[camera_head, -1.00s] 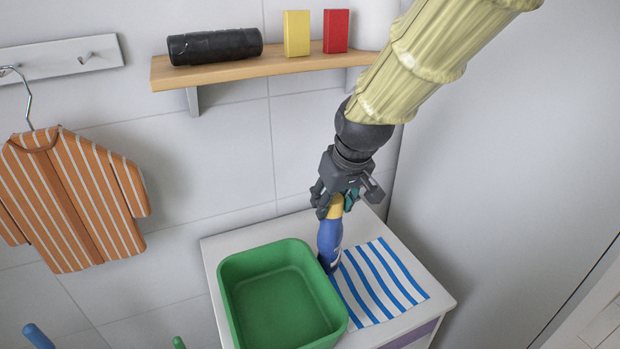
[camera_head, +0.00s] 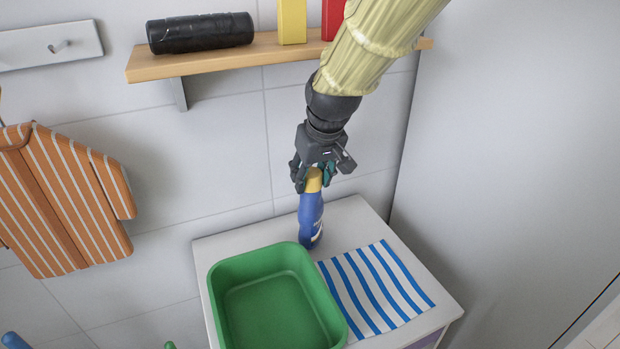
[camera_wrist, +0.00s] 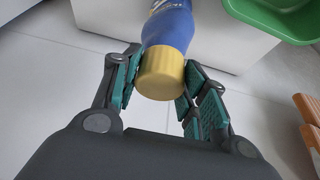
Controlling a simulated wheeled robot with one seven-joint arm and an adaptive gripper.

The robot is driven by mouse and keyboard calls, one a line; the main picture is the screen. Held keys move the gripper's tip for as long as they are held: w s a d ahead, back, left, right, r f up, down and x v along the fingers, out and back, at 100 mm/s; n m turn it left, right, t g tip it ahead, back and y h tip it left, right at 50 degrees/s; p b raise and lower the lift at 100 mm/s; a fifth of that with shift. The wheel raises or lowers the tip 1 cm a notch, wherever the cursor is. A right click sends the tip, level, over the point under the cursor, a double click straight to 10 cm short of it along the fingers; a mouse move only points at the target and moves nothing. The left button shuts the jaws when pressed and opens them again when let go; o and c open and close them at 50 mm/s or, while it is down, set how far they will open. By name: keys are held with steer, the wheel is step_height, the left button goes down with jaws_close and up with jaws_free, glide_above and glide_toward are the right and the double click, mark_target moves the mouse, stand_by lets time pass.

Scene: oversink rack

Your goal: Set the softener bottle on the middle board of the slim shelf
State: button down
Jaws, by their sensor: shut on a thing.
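The softener bottle (camera_head: 311,219) is blue with a yellow cap. My gripper (camera_head: 313,180) is shut on it at the cap, from above. In the head view the bottle hangs upright over or near the back of the white cabinet top; whether it touches cannot be told. In the wrist view the yellow cap (camera_wrist: 161,73) sits between the two finger pads of my gripper (camera_wrist: 156,85). A wooden wall shelf (camera_head: 215,59) is at the top of the head view. I cannot tell whether it is the slim shelf; no middle board shows.
A green basin (camera_head: 223,304) and a blue-striped cloth (camera_head: 375,288) lie on the white cabinet (camera_head: 344,215). A striped shirt (camera_head: 62,200) hangs at left.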

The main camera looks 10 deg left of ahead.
steer(key=shift+w+a+f, duration=0.1)
steer(key=shift+w+f, duration=0.05)
steer(key=shift+f, duration=0.1)
steer(key=shift+f+b, duration=0.5)
steer(key=shift+b, duration=0.35)
steer(key=shift+f, duration=0.1)
steer(key=c, duration=0.8)
jaws_free()
